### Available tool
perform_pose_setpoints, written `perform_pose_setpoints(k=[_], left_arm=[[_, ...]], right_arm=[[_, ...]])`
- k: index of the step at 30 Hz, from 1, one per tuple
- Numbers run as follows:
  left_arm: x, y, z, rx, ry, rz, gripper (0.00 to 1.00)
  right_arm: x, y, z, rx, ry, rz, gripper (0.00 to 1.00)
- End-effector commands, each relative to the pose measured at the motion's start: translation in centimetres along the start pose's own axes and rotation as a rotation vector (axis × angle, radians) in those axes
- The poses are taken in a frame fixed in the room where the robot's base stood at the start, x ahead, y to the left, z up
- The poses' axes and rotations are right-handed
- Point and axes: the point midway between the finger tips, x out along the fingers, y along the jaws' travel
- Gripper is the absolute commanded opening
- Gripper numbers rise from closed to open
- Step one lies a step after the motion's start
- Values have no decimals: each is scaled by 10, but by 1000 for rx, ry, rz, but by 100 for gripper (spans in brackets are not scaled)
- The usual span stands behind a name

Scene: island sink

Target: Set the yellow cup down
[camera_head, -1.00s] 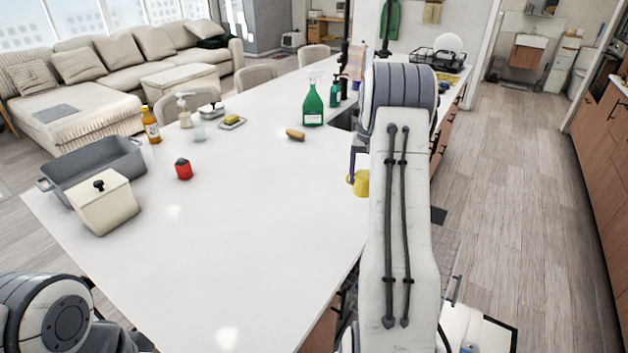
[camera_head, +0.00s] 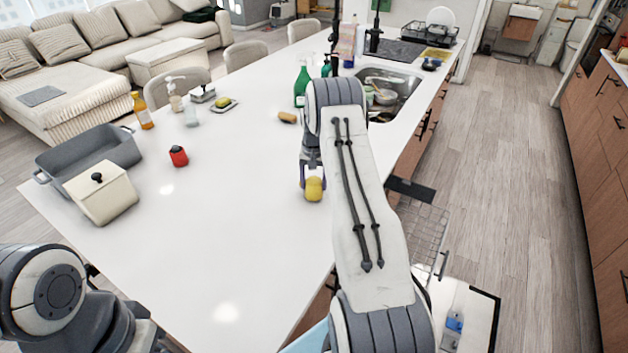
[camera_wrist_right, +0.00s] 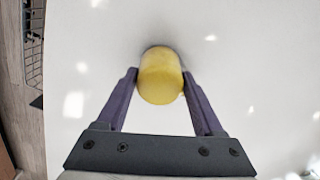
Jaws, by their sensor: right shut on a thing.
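The yellow cup (camera_head: 314,189) is at the island counter (camera_head: 235,235), over its white top near the right edge. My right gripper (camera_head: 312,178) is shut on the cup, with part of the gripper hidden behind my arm. In the right wrist view the cup (camera_wrist_right: 160,76) sits between the two purple fingers (camera_wrist_right: 160,88), over the white surface. A small shadow shows beside it; I cannot tell whether its base touches the counter. My left arm shows at the lower left, but its gripper is not visible.
A red jar (camera_head: 179,157), a grey tub (camera_head: 100,150) and a cream pot (camera_head: 102,198) stand on the left. A brown sponge-like item (camera_head: 287,118), a green spray bottle (camera_head: 301,86) and the sink (camera_head: 385,85) are further back. The front counter is clear.

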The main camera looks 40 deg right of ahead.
Motion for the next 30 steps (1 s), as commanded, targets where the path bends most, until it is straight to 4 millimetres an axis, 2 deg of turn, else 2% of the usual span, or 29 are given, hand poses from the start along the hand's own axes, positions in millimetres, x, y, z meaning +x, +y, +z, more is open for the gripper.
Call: perform_pose_setpoints(k=[2,13,14,15,16,27,30], left_arm=[[-5,0,0,0,0,0,0],[0,0,0,0,0,0,0],[0,0,0,0,0,0,0],[-1,0,0,0,0,0,0],[-2,0,0,0,0,0,0],[-5,0,0,0,0,0,0],[3,0,0,0,0,0,0]], right_arm=[[4,0,0,0,0,0,9],[11,0,0,0,2,-1,9],[11,0,0,0,2,0,73],[10,0,0,0,2,0,88],[10,0,0,0,1,0,99],[5,0,0,0,2,0,99],[-2,0,-1,0,4,-1,99]])
